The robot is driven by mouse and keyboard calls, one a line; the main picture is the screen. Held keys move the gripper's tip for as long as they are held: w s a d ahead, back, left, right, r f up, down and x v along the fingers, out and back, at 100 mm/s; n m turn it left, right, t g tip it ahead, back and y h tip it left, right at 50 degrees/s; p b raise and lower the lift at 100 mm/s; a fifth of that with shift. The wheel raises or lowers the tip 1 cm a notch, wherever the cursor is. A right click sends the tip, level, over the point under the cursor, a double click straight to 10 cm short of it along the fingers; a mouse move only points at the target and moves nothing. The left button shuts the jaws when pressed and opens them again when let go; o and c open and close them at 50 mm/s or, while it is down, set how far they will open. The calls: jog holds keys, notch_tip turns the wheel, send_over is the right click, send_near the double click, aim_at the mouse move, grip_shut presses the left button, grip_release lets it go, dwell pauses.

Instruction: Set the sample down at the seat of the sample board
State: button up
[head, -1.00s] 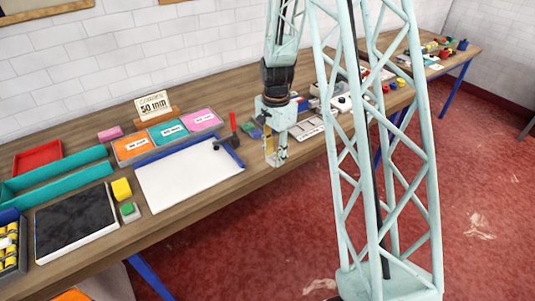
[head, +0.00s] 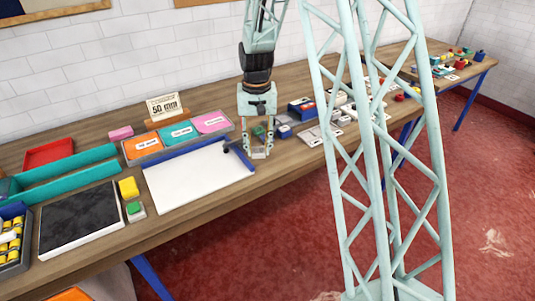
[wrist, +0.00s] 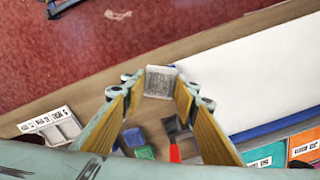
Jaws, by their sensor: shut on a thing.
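My gripper (head: 258,152) hangs over the bench beside the right end of the white cutting board. In the wrist view its yellow-padded fingers (wrist: 160,88) are shut on a small grey-white square sample (wrist: 161,82), which sits between the fingertips. The sample is hard to make out in the head view. A pale board with printed labels and recessed grey seats, which looks like the sample board (wrist: 52,128), lies at the left of the wrist view. In the head view it lies right of my gripper (head: 318,134). The sample is apart from it.
A tray of coloured cards (head: 180,137) stands behind. The bench's front edge is close.

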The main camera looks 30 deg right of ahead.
jog(key=shift+w+a+r+n+b, duration=0.2)
jog(key=shift+w+a+r+n, duration=0.1)
jog(key=shift+a+n, duration=0.4)
jog(key=shift+w+a+r+n+b, duration=0.15)
jog(key=shift+w+a+r+n, duration=0.25)
jog(key=shift+n, duration=0.35)
jog(key=shift+w+a+r+n+b, duration=0.2)
jog(key=shift+w+a+n, duration=0.05)
jog(key=shift+a+n, duration=0.45)
jog(key=shift+a, duration=0.1)
